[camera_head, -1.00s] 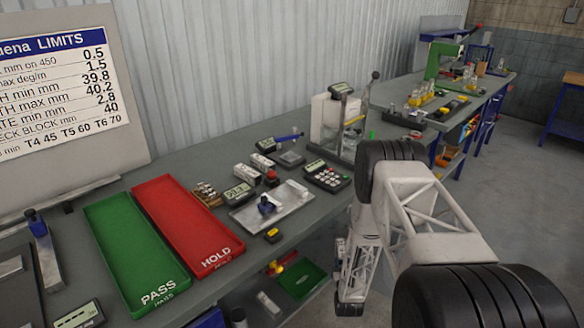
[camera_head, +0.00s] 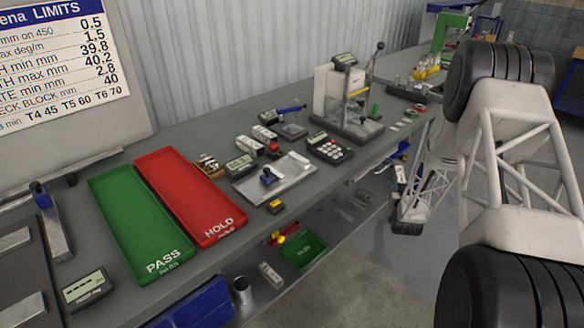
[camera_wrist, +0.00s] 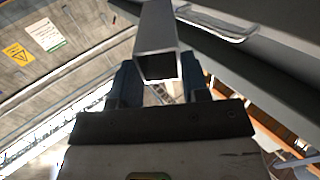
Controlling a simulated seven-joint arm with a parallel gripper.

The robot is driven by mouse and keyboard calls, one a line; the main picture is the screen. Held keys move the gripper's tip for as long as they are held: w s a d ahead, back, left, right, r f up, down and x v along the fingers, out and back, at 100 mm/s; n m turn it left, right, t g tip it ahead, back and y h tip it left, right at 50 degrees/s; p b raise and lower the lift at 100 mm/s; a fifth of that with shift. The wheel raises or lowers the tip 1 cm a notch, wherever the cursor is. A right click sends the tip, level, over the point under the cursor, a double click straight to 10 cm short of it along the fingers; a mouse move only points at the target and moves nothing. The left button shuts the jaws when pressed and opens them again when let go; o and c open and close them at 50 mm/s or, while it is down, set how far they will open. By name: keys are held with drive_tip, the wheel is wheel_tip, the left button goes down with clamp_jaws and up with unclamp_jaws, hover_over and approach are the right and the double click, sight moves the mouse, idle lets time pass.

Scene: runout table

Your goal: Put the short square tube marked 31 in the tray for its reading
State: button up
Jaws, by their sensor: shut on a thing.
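In the wrist view, my gripper (camera_wrist: 160,88) is shut on a grey square tube (camera_wrist: 157,28), whose open, dark end faces the camera. No number shows on the tube, and its far end is out of view. In the head view my arm is at the right, beyond the bench's front edge; the tube cannot be made out there. The green PASS tray (camera_head: 152,262) and the red HOLD tray (camera_head: 218,234) lie side by side on the bench at the left. Both look empty. My gripper is well to the right of both.
A limits board (camera_head: 60,65) stands at the back left. Right of the trays are a small display (camera_head: 240,165), a metal plate (camera_head: 290,182), a keypad unit (camera_head: 329,147) and a lever stand (camera_head: 360,110). A green bin (camera_head: 303,250) sits below the bench edge.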

drive_tip(key=s+a+r+n+y, duration=0.2)
drive_tip(key=s+a+r+y, duration=0.15)
drive_tip(key=r, duration=0.45)
drive_tip(key=s+a+r+n+y, duration=0.2)
drive_tip(key=s+a+r+y, duration=0.15)
drive_tip(key=r, duration=0.55)
drive_tip(key=s+a+r+n+g+y, duration=0.1)
drive_tip(key=s+a+r+n+y, duration=0.1)
drive_tip(key=s+a, duration=0.3)
drive_tip(key=s+a+r+n+g+y, duration=0.2)
drive_tip(key=s+a+y, duration=0.2)
drive_tip(key=a, duration=0.9)
drive_tip(key=s+a+r+n+g+y, duration=0.2)
drive_tip(key=s+a+n+y, duration=0.1)
drive_tip(key=s+a, duration=0.4)
drive_tip(key=shift+s+a+r, duration=0.25)
drive_tip(key=shift+a+r, duration=0.15)
drive_tip(key=shift+a, duration=0.75)
drive_tip(key=shift+w+a+f, duration=0.35)
drive_tip(key=shift+w+f, duration=0.6)
drive_tip(key=shift+w, duration=0.85)
drive_tip(key=shift+w+a+f, duration=0.35)
drive_tip(key=shift+w+f, duration=0.6)
drive_tip(key=shift+w, duration=0.8)
drive_tip(key=shift+w+a+f, duration=0.35)
drive_tip(key=shift+w+f, duration=0.6)
drive_tip(key=shift+w, duration=0.85)
